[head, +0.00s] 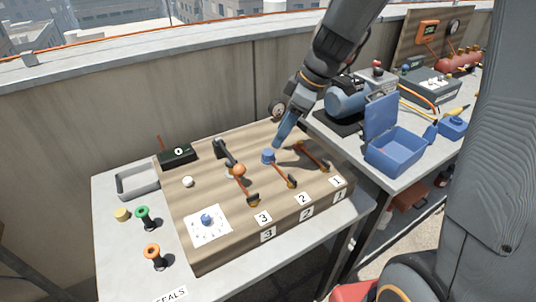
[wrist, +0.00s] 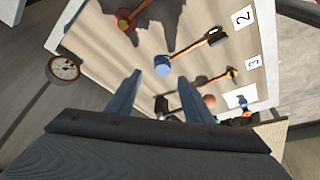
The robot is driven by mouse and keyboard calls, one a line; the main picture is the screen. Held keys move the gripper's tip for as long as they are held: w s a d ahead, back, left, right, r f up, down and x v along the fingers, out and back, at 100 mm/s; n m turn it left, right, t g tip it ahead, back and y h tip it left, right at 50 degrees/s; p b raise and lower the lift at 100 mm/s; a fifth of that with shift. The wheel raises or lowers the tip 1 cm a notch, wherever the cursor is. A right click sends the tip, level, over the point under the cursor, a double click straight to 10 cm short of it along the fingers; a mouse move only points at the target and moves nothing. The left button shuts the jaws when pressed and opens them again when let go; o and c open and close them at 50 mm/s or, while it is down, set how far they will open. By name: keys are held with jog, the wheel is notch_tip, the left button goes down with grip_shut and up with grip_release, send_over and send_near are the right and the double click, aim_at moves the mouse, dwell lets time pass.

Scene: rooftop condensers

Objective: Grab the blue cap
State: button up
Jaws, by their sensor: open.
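A blue cap (head: 268,156) sits at one end of an orange lever or strap on the wooden board, in the row marked 2. It also shows in the wrist view (wrist: 162,66), just beyond the fingertips and between their lines. My gripper (head: 280,138) is above and slightly right of the cap, pointing down. In the wrist view its two blue fingers (wrist: 158,88) are apart, with nothing between them. Another small blue piece (head: 207,220) lies on a white sheet at the board's front left.
An orange ball-topped fitting (head: 239,170) stands left of the cap, and another orange lever (head: 312,155) lies right. A round gauge (head: 278,109) is behind. Green (head: 143,213) and orange (head: 153,252) spools stand at left. A blue open box (head: 395,150) is on the right bench.

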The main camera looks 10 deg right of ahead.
aim_at(268, 152)
jog(key=x, duration=0.2)
jog(key=p+x, duration=0.1)
jog(key=x, duration=0.2)
jog(key=shift+s+a+f, duration=0.25)
jog(key=shift+s+a, duration=0.05)
jog(key=shift+a, duration=0.1)
jog(key=shift+w+a+f+p, duration=0.2)
jog(key=shift+f+p, duration=0.15)
jog(key=shift+f, duration=0.25)
jog(key=c, duration=1.1)
